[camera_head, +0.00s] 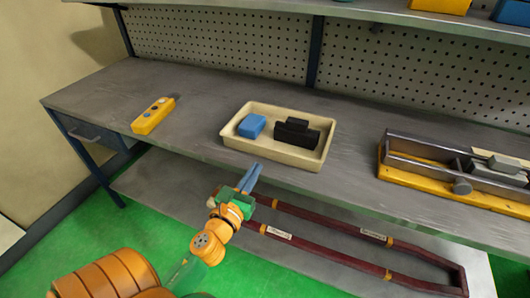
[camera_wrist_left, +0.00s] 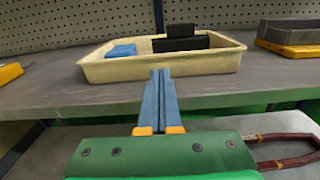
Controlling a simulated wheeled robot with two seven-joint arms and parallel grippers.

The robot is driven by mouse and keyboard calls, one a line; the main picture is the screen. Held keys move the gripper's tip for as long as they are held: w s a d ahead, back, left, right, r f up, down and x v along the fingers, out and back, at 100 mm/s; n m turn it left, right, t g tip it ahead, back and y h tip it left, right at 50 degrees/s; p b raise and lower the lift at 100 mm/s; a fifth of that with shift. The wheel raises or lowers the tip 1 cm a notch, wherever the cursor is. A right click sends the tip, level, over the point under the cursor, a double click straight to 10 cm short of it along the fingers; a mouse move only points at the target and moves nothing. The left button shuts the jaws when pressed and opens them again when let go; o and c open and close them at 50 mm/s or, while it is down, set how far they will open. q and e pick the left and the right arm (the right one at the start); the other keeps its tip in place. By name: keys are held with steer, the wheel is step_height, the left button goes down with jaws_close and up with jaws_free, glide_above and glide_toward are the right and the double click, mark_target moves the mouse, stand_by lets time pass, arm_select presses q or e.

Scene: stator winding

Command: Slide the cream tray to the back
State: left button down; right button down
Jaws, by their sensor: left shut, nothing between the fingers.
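The cream tray (camera_head: 267,152) sits on the grey workbench near its front edge, holding a blue block (camera_head: 251,126) and a black part (camera_head: 297,133). In the left wrist view the tray (camera_wrist_left: 160,69) is straight ahead, with the blue block (camera_wrist_left: 121,50) and the black part (camera_wrist_left: 181,39) inside. My left gripper (camera_head: 252,172) is shut and empty, just in front of the tray's near wall; its fingers also show in the left wrist view (camera_wrist_left: 160,76). I cannot tell whether the fingertips touch the tray. My right gripper is not in view.
A yellow control box (camera_head: 153,115) lies left on the bench (camera_head: 205,93). A metal-railed yellow fixture (camera_head: 455,172) stands at right. Behind the tray is bare bench up to the pegboard (camera_head: 230,45). A dark red frame (camera_head: 340,255) lies on the lower shelf.

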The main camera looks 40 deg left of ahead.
mark_target(269, 149)
arm_select(q)
steer(key=x, duration=0.6)
steer(key=shift+w, duration=0.15)
